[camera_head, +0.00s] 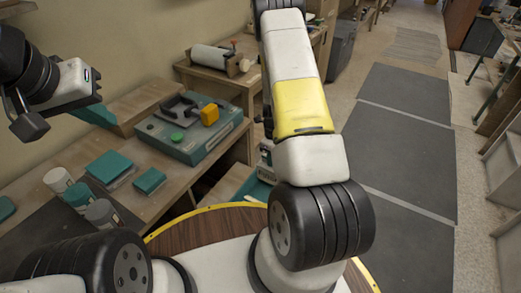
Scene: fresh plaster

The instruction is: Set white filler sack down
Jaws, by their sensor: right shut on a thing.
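The white filler sack cannot be made out in this view. My right arm reaches forward through the middle of the picture and runs out at the top edge. Its gripper is not in view, so I cannot see what it holds. The end of my left arm, with my left gripper (58,112), hangs at the upper left, above the near end of the workbench (190,175). The picture does not show clearly how its fingers stand.
A white roll (210,56) lies on a wooden stand behind. Grey floor mats (408,100) lie clear at the right.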

